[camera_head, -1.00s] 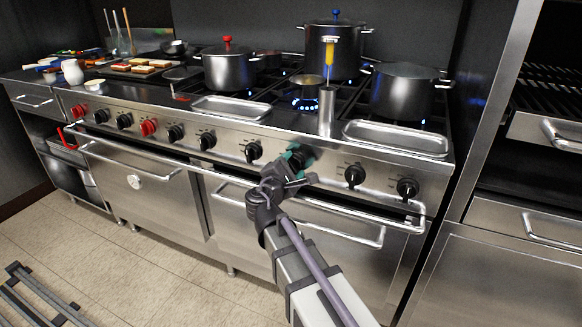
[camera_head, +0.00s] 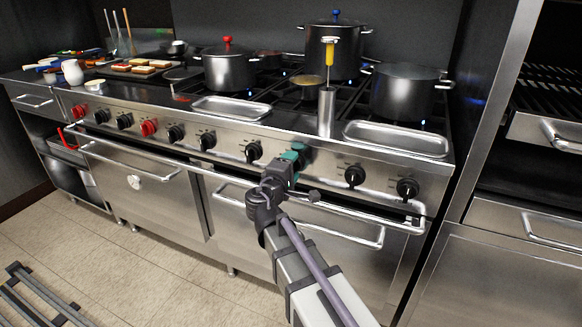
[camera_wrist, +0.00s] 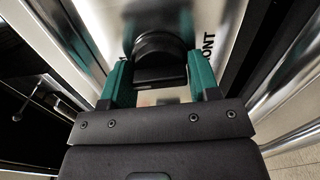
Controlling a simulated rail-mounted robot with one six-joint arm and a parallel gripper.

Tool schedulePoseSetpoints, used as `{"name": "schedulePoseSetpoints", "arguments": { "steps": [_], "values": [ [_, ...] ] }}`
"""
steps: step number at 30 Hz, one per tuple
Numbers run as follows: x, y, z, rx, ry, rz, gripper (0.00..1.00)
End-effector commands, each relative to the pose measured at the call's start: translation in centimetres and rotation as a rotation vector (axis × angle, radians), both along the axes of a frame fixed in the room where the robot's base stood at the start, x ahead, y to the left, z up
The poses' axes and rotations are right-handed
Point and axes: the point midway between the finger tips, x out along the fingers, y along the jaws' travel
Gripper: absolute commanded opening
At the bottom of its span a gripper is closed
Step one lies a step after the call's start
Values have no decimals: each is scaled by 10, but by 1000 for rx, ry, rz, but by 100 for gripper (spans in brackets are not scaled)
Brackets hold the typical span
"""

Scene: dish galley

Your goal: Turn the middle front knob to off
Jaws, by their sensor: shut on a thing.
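The black knob in my grip shows best in the wrist view (camera_wrist: 160,52), between the two teal fingers of my gripper (camera_wrist: 160,80). Its grip bar lies across the gap between the fingers. Part of a label ending in "ONT" is printed beside it. In the head view, my gripper (camera_head: 296,156) is at the range's front panel, shut around this knob, which it mostly hides. The knob's pointer mark cannot be read. The burner (camera_head: 308,88) behind the steel cylinder, under a small pan, shows no clear flame.
Other black knobs flank it, one at left (camera_head: 253,151) and one at right (camera_head: 355,175). The oven handle rail (camera_head: 350,212) runs just below. A steel cylinder (camera_head: 326,112) and a tray (camera_head: 395,138) stand above the panel. Pots (camera_head: 403,95) sit behind.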

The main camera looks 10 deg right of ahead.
Motion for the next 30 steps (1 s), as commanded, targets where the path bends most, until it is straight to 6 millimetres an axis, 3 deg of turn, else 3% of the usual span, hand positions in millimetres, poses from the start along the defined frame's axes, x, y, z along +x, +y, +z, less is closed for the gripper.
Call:
{"name": "schedulePoseSetpoints", "arguments": {
  "steps": [21, 22, 30],
  "values": [
    [0, 0, 0, 82, -63, 0, 32],
    [0, 0, 0, 82, -63, 0, 57],
    [0, 0, 0, 81, -62, 0, 80]
  ]
}}
